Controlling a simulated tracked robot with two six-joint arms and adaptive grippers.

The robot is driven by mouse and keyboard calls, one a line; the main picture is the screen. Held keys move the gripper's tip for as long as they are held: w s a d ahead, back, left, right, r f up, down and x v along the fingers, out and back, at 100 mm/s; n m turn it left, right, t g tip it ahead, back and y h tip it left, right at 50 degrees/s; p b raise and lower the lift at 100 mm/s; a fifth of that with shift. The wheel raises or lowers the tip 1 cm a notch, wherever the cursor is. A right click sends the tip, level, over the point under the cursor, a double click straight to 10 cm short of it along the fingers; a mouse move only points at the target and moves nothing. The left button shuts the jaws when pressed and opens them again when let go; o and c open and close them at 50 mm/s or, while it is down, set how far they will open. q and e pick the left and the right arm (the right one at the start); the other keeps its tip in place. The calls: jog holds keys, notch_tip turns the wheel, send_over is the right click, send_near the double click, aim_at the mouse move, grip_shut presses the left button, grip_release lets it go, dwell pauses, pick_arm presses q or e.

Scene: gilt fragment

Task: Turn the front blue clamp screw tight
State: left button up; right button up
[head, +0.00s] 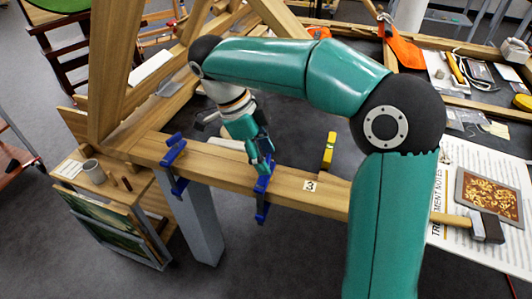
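Two blue clamps sit on the long wooden beam (315,192). One blue clamp (174,160) is at the left, with nothing of mine near it. The other blue clamp (262,190) is nearer the middle of the beam. My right gripper (258,166) is at the top of this middle clamp, pointing down, and overlaps it in the picture. Its fingers and the clamp's screw are too small and too covered to tell whether they touch. My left gripper is not in view.
A yellow tool (329,150) stands behind the beam. A hammer (486,227) lies on a notes sheet (460,163) at the right, by a framed gilt piece (487,193). A mug (94,171) stands on a small cabinet at the left. A post rises behind the beam.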

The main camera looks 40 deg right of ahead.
jog(key=shift+o, duration=0.6)
jog(key=shift+s, duration=0.1)
jog(key=v, duration=0.7)
jog(key=shift+r, duration=0.1)
